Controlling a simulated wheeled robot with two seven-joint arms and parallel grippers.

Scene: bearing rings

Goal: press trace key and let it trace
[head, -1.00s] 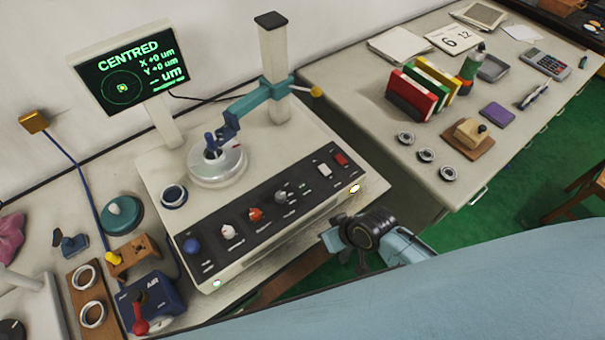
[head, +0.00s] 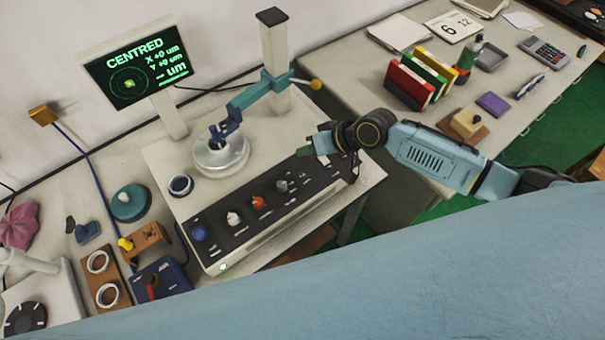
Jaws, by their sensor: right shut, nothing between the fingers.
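The measuring machine (head: 160,153) stands on the bench with a dark control panel (head: 240,222) along its front. My right gripper (head: 316,149) is shut and empty, low over the right end of this panel. It hides most of the key area there, so I cannot tell which key is under it or whether it touches one. The screen (head: 133,68) reads CENTRED, X +0 um, Y +0 um, with dashes before the last um. The teal probe arm (head: 250,96) reaches from the column to the round silver spindle (head: 221,156). My left gripper is out of view.
Panel knobs in blue (head: 199,233), white (head: 233,218) and orange (head: 258,202) lie left of my gripper. A loose ring (head: 180,185) sits on the machine's left. A second desk (head: 345,58) with coloured binders (head: 410,86) stands at the right.

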